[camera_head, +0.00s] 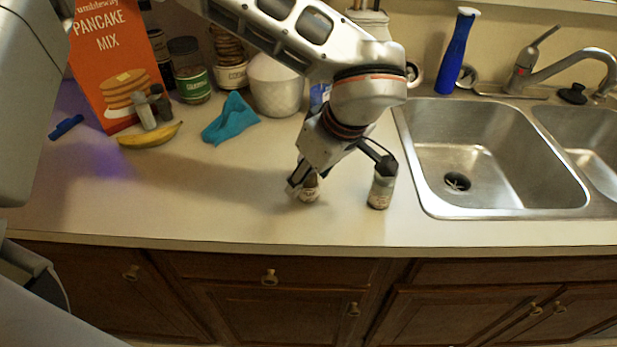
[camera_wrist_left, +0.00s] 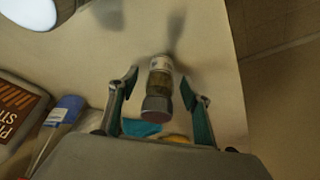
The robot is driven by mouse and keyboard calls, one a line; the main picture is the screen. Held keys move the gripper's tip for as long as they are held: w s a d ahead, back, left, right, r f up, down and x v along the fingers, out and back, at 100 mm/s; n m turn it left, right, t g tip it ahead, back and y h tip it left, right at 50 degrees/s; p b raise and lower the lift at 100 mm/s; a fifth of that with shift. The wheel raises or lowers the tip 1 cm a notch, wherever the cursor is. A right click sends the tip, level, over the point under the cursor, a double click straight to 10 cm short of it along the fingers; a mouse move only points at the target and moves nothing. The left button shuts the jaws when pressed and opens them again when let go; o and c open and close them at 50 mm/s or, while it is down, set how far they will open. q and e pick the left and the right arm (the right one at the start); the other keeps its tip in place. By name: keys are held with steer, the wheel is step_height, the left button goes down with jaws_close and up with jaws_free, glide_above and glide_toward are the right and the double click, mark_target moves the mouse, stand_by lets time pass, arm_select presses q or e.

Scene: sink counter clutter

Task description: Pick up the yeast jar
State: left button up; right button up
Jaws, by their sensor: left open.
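The other jar (camera_head: 381,192) is greenish with a grey top. In the left wrist view, a jar (camera_wrist_left: 159,82) with a grey lid, olive body and white label shows between the spread fingertips (camera_wrist_left: 160,84), with gaps on both sides. My right gripper is not in view.
A teal cloth (camera_head: 231,119), a banana (camera_head: 150,135) and a pancake mix box (camera_head: 115,60) lie or stand to the left. The sink (camera_head: 480,150) is on the right. The counter's front edge (camera_head: 300,245) is close to the jars.

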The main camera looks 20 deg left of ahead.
arm_select(q)
steer(key=shift+x, duration=0.8)
steer(key=shift+r, duration=0.1)
steer(key=c, duration=1.2)
steer(key=shift+c, duration=0.2)
